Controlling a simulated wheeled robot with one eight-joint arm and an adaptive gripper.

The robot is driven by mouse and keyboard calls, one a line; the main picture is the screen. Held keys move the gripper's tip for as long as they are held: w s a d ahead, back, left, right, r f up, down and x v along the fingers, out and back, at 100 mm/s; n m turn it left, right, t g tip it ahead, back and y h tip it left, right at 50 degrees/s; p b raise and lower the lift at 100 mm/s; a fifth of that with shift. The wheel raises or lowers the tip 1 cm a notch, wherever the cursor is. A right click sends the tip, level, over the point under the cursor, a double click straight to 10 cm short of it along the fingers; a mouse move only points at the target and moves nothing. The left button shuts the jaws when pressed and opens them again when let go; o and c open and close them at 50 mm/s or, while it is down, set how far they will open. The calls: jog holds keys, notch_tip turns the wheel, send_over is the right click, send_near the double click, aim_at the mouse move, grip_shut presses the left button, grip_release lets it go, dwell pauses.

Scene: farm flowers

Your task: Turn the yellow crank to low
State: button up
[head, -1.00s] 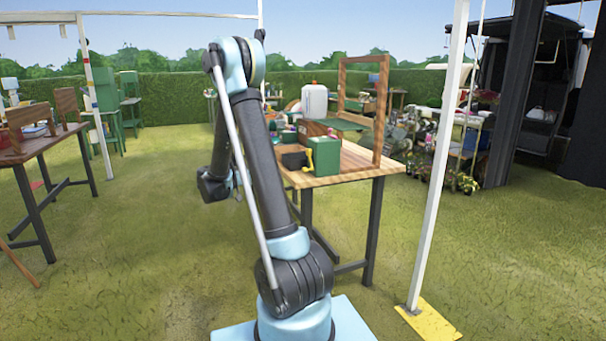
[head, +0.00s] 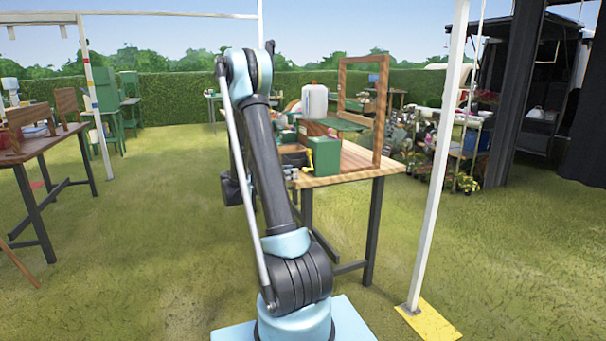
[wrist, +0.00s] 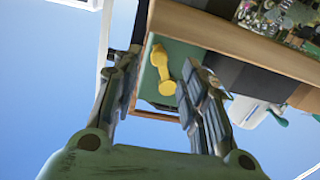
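The yellow crank (wrist: 162,70) shows in the wrist view as a short bar with rounded ends on the face of a green box (wrist: 183,55). My gripper (wrist: 159,62) is open, with one finger on each side of the crank in that picture. I cannot tell how far the fingertips are from it, and I see no contact. In the head view the green box (head: 324,155) stands on the near end of a wooden table (head: 350,178). My gripper (head: 291,173) is at the box's left side there, and the crank is hidden or too small to make out.
A wooden frame (head: 380,110) stands upright on the table, and a white container (head: 314,101) is behind the box. A white post (head: 437,160) rises at the right of the table. Open grass (head: 130,260) lies to the left.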

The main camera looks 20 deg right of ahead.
aim_at(304, 170)
jog(key=d, duration=0.7)
jog(key=shift+w+d, duration=0.2)
jog(key=shift+w, duration=0.1)
grip_shut()
